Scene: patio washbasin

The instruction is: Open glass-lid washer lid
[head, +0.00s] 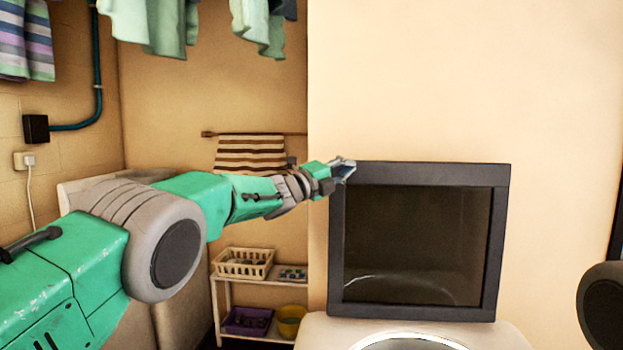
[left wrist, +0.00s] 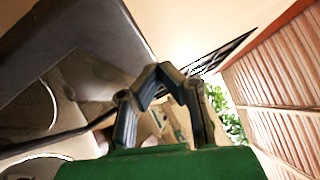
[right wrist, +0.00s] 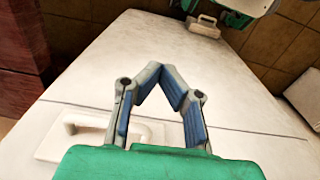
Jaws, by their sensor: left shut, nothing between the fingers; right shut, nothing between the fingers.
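The washer's glass lid (head: 418,172) stands raised and upright in the head view, a dark square frame around a see-through pane. The washer (head: 315,330) is white, with the rim of its round opening at the bottom edge. My left gripper (head: 347,168) is shut and empty at the lid's upper left corner; I cannot tell whether it touches the frame. In the left wrist view its fingertips (left wrist: 168,68) meet, with the dark lid frame (left wrist: 70,65) to the left. My right gripper (right wrist: 162,70) is shut and empty over a white surface.
A white handle (right wrist: 85,138) sits on that surface in the right wrist view. A shelf (head: 228,282) with a cream basket (head: 243,263) and a yellow bucket (head: 290,320) stands left of the washer. A striped towel (head: 250,153) and clothes (head: 150,20) hang behind and above.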

